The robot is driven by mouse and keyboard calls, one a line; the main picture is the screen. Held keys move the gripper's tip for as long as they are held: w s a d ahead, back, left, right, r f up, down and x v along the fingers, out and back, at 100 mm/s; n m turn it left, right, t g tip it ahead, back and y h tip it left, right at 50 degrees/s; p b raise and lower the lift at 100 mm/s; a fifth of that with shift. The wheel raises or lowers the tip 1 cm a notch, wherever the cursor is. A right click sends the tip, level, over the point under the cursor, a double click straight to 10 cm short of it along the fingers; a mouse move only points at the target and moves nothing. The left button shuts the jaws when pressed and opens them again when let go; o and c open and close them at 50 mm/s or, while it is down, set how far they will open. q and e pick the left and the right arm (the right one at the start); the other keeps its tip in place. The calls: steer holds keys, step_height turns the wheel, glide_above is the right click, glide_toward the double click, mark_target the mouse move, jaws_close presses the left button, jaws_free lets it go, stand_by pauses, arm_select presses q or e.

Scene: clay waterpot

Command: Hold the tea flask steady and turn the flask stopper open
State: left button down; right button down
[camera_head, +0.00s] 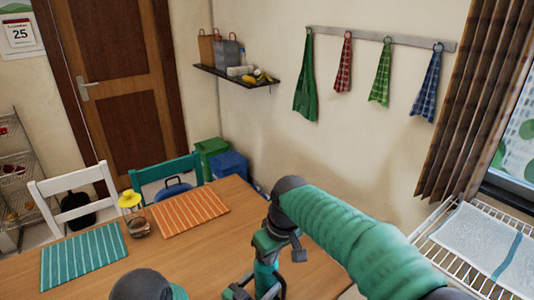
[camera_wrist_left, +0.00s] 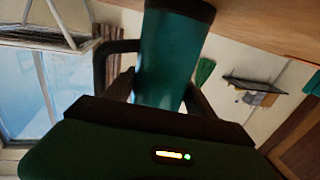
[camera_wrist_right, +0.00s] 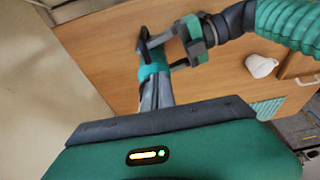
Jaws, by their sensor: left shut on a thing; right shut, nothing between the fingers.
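The tea flask is a teal cylinder (camera_wrist_left: 170,60) with a dark band at its end and a dark side handle (camera_wrist_left: 100,60) in the left wrist view. My left gripper (camera_wrist_left: 160,95) is shut on its body, one finger on each side. In the right wrist view the flask's teal body (camera_wrist_right: 152,66) shows beyond my right gripper (camera_wrist_right: 158,88), whose fingers are shut and empty. In the head view my right gripper (camera_head: 267,256) is close above the flask (camera_head: 266,277). I cannot make out the stopper; my right fingers cover that end. I cannot tell whether they touch it.
The wooden table (camera_head: 190,260) carries an orange striped mat (camera_head: 190,212), a teal striped mat (camera_head: 84,256) and a yellow-lidded jar (camera_head: 133,214). A white cup-like thing (camera_wrist_right: 261,66) shows in the right wrist view. A wire rack (camera_head: 470,262) stands at the right.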

steer(key=shift+w+a, duration=0.15)
steer(key=shift+w, duration=0.45)
stand_by(0.7)
steer(key=shift+d, duration=0.25)
stand_by(0.4)
steer(key=shift+w+d, duration=0.2)
steer(key=shift+d, duration=0.1)
steer(key=shift+w+d, duration=0.45)
steer(key=shift+d, duration=0.1)
steer(key=w+v, duration=0.1)
steer(key=v, duration=0.5)
stand_by(0.6)
